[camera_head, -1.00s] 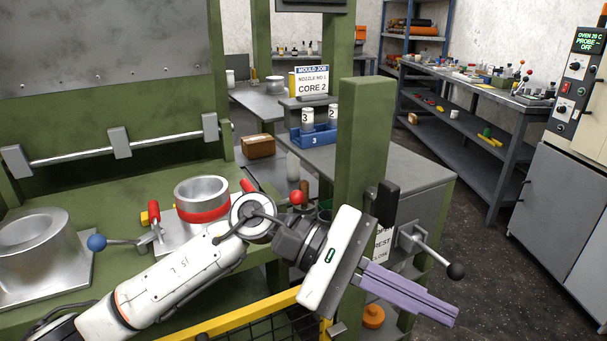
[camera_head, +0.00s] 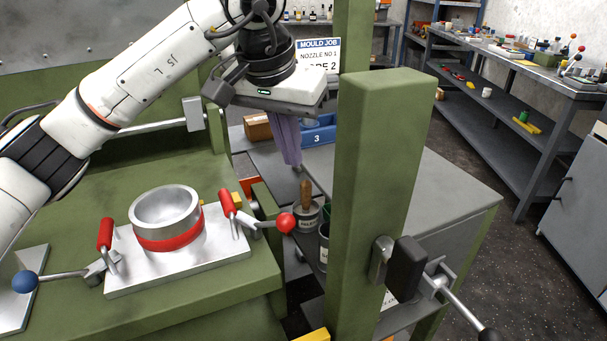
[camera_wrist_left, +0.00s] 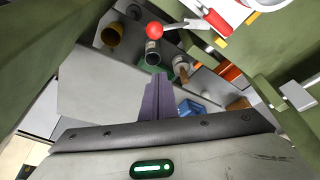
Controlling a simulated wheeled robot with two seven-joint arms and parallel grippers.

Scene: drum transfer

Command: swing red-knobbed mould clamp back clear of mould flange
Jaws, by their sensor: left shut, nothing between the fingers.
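The mould (camera_head: 167,222) is a silver ring with a red band, on a bright plate on the green press bed. The red-knobbed clamp (camera_head: 258,223) is at the plate's right edge, its lever reaching right to a red knob (camera_head: 286,222). The red knob (camera_wrist_left: 154,32) also shows in the left wrist view, beyond the fingertips. A blue-knobbed clamp (camera_head: 70,274) is on the plate's left. My left gripper (camera_head: 293,166) is shut and empty, pointing down above and behind the red knob, apart from it. Its purple fingers show in the left wrist view (camera_wrist_left: 158,82). My right gripper is not visible.
A green post (camera_head: 372,180) stands close to the right of the knob. Behind and below are a wooden-handled tool in a pot (camera_head: 307,212), a grey bench (camera_head: 440,190) and a blue bin (camera_head: 318,134). There is a narrow gap between press bed and post.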

